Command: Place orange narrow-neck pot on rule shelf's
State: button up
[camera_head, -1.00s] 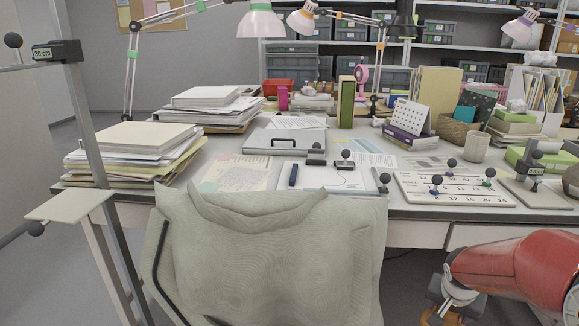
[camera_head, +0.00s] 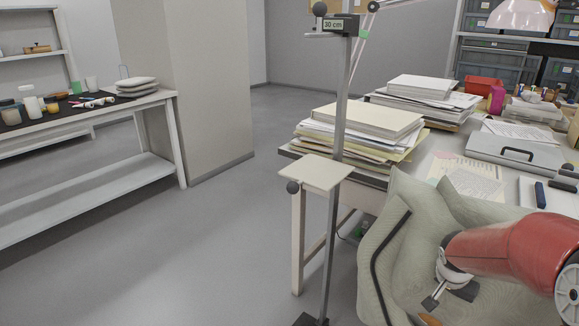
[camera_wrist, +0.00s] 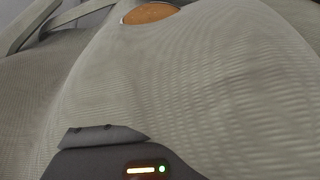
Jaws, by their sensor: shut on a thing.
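The rule stand (camera_head: 337,110) is an upright grey post with a "30 cm" label near its top. Its small square cream shelf (camera_head: 313,172) juts out to the left, and its top looks empty. My gripper (camera_head: 436,306) is low at the right, in front of the chair, and well to the right of the shelf. It is shut on the orange pot (camera_head: 430,319), of which only a sliver shows at the bottom edge. In the wrist view, an orange rounded patch of the pot (camera_wrist: 150,12) shows at the top; its neck cannot be made out.
The desk (camera_head: 375,178) behind holds paper stacks (camera_head: 370,125) and a grey case (camera_head: 515,150). A side bench (camera_head: 100,112) with jars is at far left. Open floor (camera_head: 200,240) lies left of the stand.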

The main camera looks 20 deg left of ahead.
aim_at(317, 168)
jog(key=i+j+u, duration=0.1)
jog(key=u, duration=0.2)
jog(key=i+u, duration=0.25)
jog(key=i+l+u, duration=0.25)
jog(key=l, duration=0.25)
